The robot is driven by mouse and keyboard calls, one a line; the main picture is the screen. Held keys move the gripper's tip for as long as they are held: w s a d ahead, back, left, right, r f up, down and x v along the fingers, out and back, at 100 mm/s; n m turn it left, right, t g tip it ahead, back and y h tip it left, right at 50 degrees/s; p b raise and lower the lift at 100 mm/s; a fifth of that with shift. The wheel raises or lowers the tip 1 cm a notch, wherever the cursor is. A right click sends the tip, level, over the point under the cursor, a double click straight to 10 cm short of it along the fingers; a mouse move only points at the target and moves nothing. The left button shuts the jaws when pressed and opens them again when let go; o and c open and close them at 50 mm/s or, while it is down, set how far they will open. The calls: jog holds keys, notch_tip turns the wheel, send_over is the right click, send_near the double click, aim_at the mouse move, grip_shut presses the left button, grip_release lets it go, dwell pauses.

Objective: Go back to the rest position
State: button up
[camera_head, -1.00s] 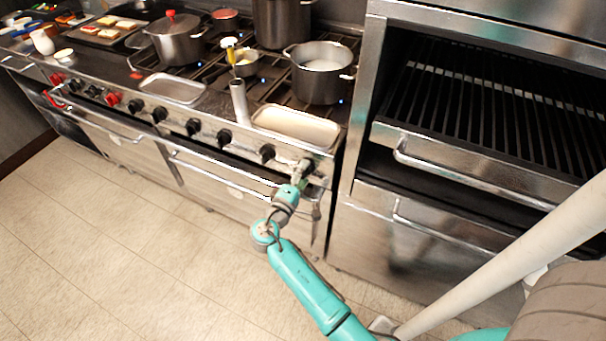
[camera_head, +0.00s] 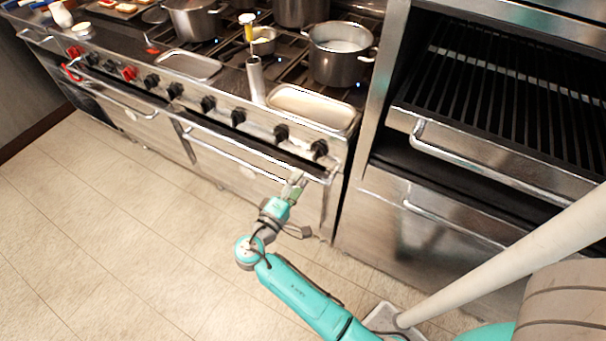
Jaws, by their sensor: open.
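My gripper (camera_head: 296,180) is at the end of my teal arm, in front of the steel range (camera_head: 238,170) near its right end. It is open, and I see nothing held in it. It is below the row of black knobs (camera_head: 237,117), close to the oven door handle (camera_head: 235,157). I cannot tell whether it touches the handle. The fingertips are small and partly blend with the steel behind them.
A grill cabinet (camera_head: 430,215) stands to the right. The tiled floor (camera_head: 110,235) at left is clear.

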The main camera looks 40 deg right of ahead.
jog(key=shift+s+a, duration=0.1)
jog(key=shift+a, duration=0.2)
dwell(0.4)
jog(key=s+a+f+n+t+y, duration=0.2)
jog(key=s+a+f+y, duration=0.1)
jog(key=s+f+y, duration=0.5)
jog(key=s+a+f+n+t+y, duration=0.15)
jog(key=s+f+y, duration=0.35)
jog(key=s, duration=0.6)
jog(key=s+a+r+m+t+y, duration=0.25)
jog(key=s+a+r, duration=0.4)
jog(key=s, duration=0.35)
jog(key=s+a+r+m+t+y, duration=0.1)
jog(key=s+r+m, duration=0.3)
jog(key=r, duration=0.9)
jog(key=shift+s+a+r+m+t, duration=0.2)
jog(key=shift+s+m+t, duration=0.2)
jog(key=shift+s+t, duration=0.55)
jog(key=shift+s+y, duration=0.15)
jog(key=shift+y, duration=0.1)
